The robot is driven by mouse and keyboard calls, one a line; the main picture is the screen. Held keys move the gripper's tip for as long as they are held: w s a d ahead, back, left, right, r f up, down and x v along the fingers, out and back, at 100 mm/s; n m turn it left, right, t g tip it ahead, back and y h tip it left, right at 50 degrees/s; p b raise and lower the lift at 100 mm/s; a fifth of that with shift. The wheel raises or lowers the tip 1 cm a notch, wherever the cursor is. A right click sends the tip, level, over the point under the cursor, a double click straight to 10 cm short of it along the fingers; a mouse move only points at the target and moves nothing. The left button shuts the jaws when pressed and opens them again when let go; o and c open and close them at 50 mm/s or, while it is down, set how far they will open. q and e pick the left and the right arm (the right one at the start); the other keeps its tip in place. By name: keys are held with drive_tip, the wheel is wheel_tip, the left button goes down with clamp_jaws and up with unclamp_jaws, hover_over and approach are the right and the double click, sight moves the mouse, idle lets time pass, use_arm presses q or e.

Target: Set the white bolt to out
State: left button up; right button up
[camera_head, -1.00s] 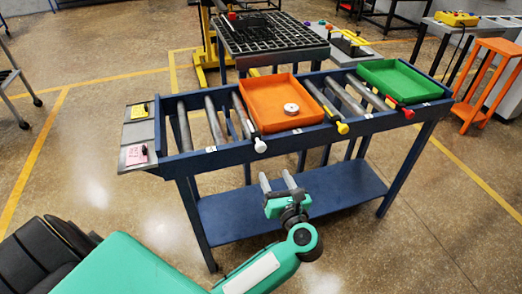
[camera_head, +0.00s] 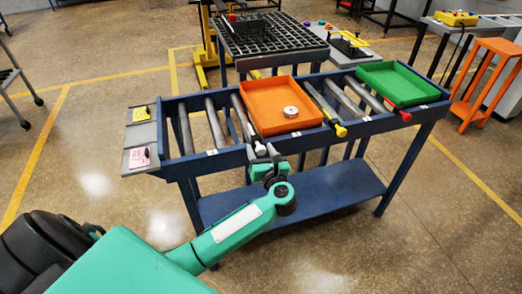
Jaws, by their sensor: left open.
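The white bolt (camera_head: 243,118) is a slim grey rod with a white knob at its near end. It lies across the blue roller table (camera_head: 225,160), just left of the orange tray, and its knob sticks out past the front rail. My left gripper (camera_head: 262,151) is open at the front rail, with its two fingers pointing up and on either side of the white knob. The fingers partly cover the knob, and I cannot tell whether they touch it. My right gripper is not in view.
An orange tray (camera_head: 262,124) holding a small round metal piece (camera_head: 290,112) sits beside the white bolt. A yellow-knobbed bolt (camera_head: 340,130), a green tray (camera_head: 415,90) and a red-knobbed bolt (camera_head: 405,116) lie to the right. Pink and yellow notes are at the left end.

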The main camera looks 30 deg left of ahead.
use_arm(q)
clamp_jaws()
drive_tip(key=shift+s+d+f, duration=0.15)
drive_tip(key=shift+s+d, duration=0.15)
drive_tip(key=shift+d, duration=0.15)
drive_tip(key=b+v, duration=0.1)
drive_tip(key=v, duration=0.4)
drive_tip(key=shift+s+d+b, duration=0.2)
drive_tip(key=shift+s+b, duration=0.05)
drive_tip(key=shift+b, duration=0.15)
drive_tip(key=shift+s+d, duration=0.2)
drive_tip(key=shift+d, duration=0.05)
unclamp_jaws()
drive_tip(key=shift+s+d, duration=0.1)
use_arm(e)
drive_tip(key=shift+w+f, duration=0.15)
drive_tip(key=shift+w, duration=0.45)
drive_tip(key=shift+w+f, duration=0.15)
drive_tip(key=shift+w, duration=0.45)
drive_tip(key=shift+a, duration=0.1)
